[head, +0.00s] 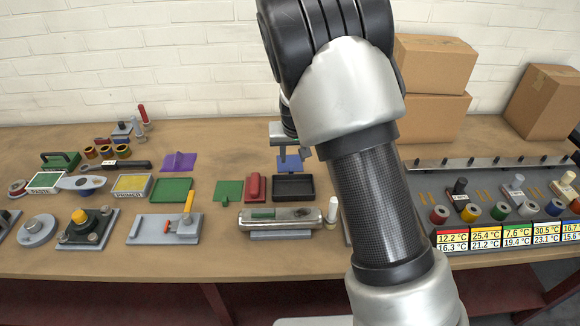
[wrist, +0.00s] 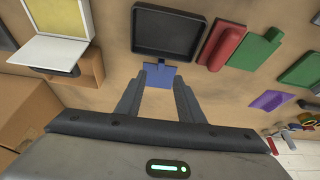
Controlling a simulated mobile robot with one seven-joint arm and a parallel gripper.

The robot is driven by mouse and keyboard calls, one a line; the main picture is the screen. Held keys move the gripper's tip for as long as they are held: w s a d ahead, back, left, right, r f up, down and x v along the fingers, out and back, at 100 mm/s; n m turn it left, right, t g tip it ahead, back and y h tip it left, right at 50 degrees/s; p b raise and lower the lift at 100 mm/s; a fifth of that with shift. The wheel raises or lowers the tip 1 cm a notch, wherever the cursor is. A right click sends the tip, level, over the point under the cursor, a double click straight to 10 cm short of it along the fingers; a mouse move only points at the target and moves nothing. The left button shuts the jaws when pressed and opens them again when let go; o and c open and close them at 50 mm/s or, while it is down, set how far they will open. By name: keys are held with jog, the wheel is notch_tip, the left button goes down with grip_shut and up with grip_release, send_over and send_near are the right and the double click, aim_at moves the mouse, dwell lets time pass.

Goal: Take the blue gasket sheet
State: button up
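The blue gasket sheet (head: 289,162) lies flat on the bench just behind a black tray. The gap in height between fingertips and sheet is hard to judge. In the head view my arm hides most of my gripper (head: 290,146).
The black tray (head: 294,187) stands just in front of the sheet. A red block (head: 255,188) and a green sheet (head: 228,191) lie left of the tray. A purple sheet (head: 179,161) lies farther left. Cardboard boxes (head: 432,117) stand at the back right. Bare bench surrounds the blue sheet's sides.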

aim_at(291, 170)
jog(key=x, duration=0.9)
jog(key=shift+w+a+f, duration=0.1)
jog(key=shift+f, duration=0.05)
grip_shut()
